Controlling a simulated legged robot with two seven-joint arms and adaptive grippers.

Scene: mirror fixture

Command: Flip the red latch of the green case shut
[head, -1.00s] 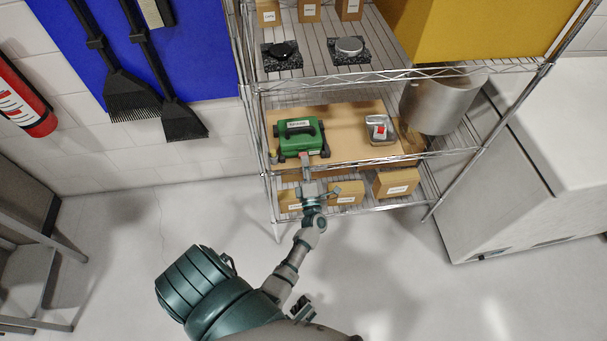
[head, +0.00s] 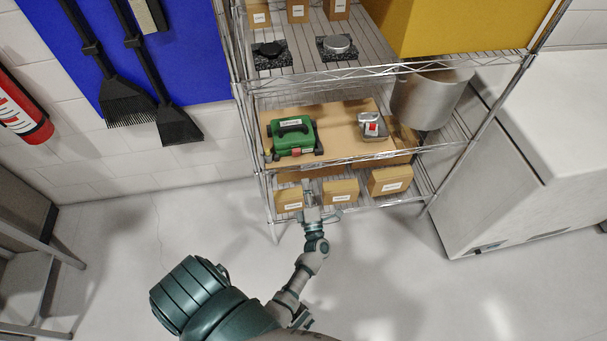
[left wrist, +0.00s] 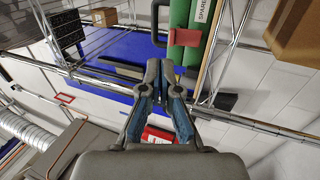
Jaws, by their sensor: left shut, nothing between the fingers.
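My right gripper is not seen.
Cardboard boxes (head: 341,191) fill the lower shelf behind my gripper. The middle shelf's wire front rail (head: 345,159) runs between gripper and case. Floor in front is free.

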